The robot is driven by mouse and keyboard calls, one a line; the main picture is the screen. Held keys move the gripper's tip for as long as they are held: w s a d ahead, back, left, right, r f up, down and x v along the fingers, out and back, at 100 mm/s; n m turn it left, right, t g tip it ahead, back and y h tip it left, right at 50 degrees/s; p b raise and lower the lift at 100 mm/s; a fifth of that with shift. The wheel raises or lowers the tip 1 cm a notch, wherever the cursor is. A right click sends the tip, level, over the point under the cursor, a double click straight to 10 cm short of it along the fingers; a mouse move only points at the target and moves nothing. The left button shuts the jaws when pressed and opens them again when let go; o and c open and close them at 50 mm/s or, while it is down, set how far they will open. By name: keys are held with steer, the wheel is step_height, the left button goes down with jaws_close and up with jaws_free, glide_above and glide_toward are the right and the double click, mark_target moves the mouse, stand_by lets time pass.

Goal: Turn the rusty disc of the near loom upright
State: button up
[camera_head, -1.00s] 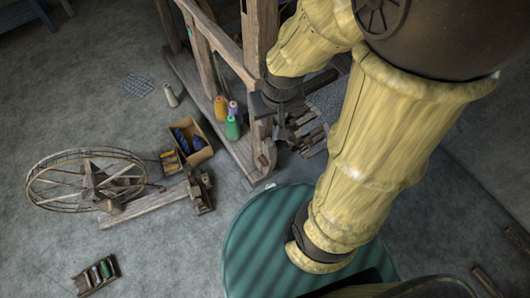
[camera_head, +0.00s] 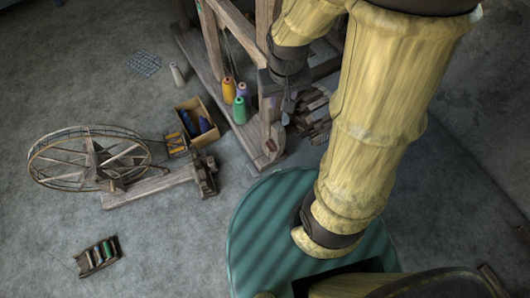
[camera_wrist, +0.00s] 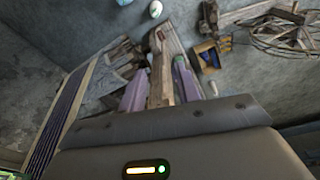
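The near loom (camera_head: 218,75) is a wooden frame at the top middle of the head view, partly hidden by my arm. I cannot make out its rusty disc for sure in either view. My gripper (camera_head: 287,104) is small and dark beside the loom's right-hand timbers in the head view. In the wrist view my gripper (camera_wrist: 160,75) shows two purplish fingers spread apart, with a wooden post (camera_wrist: 158,88) in the line of sight between them. I cannot tell whether the fingers touch the post. Nothing appears held.
Cones of thread (camera_head: 240,108) stand at the loom's foot, next to a cardboard box (camera_head: 197,124). A spinning wheel (camera_head: 90,158) stands at the left. A small spool rack (camera_head: 97,257) lies on the floor below it. The grey floor between them is mostly clear.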

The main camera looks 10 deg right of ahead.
steer(key=w+a+f+n+g+h+b, duration=0.1)
steer(key=w+a+f+h+b, duration=0.15)
steer(key=f+b, duration=1)
steer(key=w+a+f+g+h+b, duration=0.15)
steer(key=w+f+h+b, duration=0.4)
steer(key=f, duration=1.15)
steer(key=w+a+f+n+g+h+b, duration=0.1)
steer(key=w+a+f+b, duration=0.1)
steer(key=f+b, duration=1.1)
steer(key=w+a+f+t+h+b, duration=0.1)
steer(key=a+f+t+h+b, duration=0.1)
steer(key=f+b, duration=0.3)
steer(key=w+a+f+n+t+h+b, duration=0.1)
steer(key=a+f+t+h+b, duration=0.2)
steer(key=f, duration=0.9)
steer(key=w+a+f+t+h+b, duration=0.1)
steer(key=a+f+t+h+b, duration=0.1)
steer(key=a+f+b, duration=0.3)
step_height(320, 180, down, 4)
steer(key=b, duration=0.3)
steer(key=shift+w+a+t+h+b, duration=0.15)
steer(key=shift+w+t+h+b, duration=0.15)
steer(key=shift+w+t+h, duration=0.1)
steer(key=b, duration=0.7)
glide_toward(271, 146)
steer(key=f+x, duration=0.1)
steer(key=x, duration=0.4)
steer(key=shift+x, duration=0.8)
